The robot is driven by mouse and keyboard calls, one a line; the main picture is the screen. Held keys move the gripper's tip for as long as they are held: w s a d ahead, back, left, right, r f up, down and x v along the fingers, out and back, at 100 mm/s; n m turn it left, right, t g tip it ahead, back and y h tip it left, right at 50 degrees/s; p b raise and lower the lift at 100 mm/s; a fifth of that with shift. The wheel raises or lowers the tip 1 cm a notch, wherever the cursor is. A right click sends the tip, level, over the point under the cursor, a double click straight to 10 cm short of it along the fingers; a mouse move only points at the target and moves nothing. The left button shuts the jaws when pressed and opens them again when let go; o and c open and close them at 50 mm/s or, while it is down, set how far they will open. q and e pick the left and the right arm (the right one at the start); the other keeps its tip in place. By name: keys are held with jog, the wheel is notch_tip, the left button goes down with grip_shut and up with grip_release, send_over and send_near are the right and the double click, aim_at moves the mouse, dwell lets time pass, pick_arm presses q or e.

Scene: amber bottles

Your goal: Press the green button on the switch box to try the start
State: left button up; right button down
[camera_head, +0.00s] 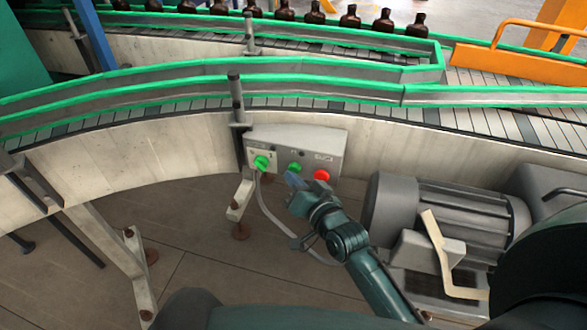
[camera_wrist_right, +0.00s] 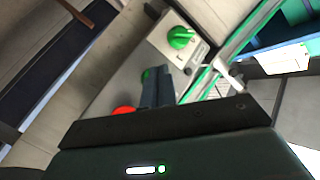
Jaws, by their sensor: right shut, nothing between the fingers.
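The grey switch box (camera_head: 318,138) is fixed to the side of the conveyor. On its face are a green rotary knob (camera_head: 262,162) at left, a green button (camera_head: 295,168) in the middle and a red button (camera_head: 322,175) at right. My right gripper (camera_head: 294,180) is shut and empty, with its fingertips just below and in front of the green button. In the right wrist view, the fingers (camera_wrist_right: 157,88) partly hide the green button (camera_wrist_right: 146,76); whether they touch it I cannot tell. The green knob (camera_wrist_right: 180,38) and red button (camera_wrist_right: 124,111) show there too. My left gripper is not in view.
A grey motor (camera_head: 440,205) stands right of my right arm. A grey cable (camera_head: 268,212) hangs below the box. Conveyor legs (camera_head: 120,250) stand at left. Several amber bottles (camera_head: 350,18) line the far conveyor. The floor (camera_head: 200,270) below the box is mostly clear.

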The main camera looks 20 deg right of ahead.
jog(key=shift+s+a, duration=0.3)
jog(key=shift+s, duration=0.15)
